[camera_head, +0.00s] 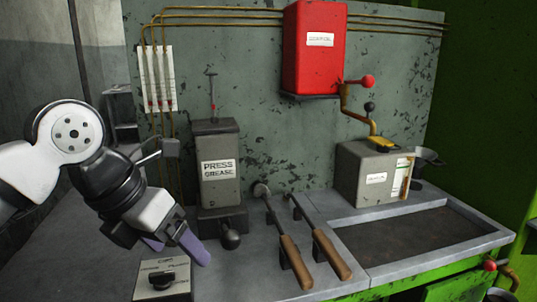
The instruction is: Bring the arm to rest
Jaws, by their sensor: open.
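My gripper (176,247) is at the lower left, with its two purple fingers apart and pointing down and right. Nothing shows between the fingers. It hangs above the grey bench, in front of the press grease box and above a small grey box with a black knob (163,279). My white and black arm comes in from the left edge. The fingertips look close to the small box in the picture; I cannot tell the exact gap.
The grey press grease box (218,170) stands behind my gripper. Two wooden-handled tools (290,255) lie to its right. A grey box with a crank (368,172) and a recessed tray (410,242) are further right. A red box (314,48) hangs on the panel.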

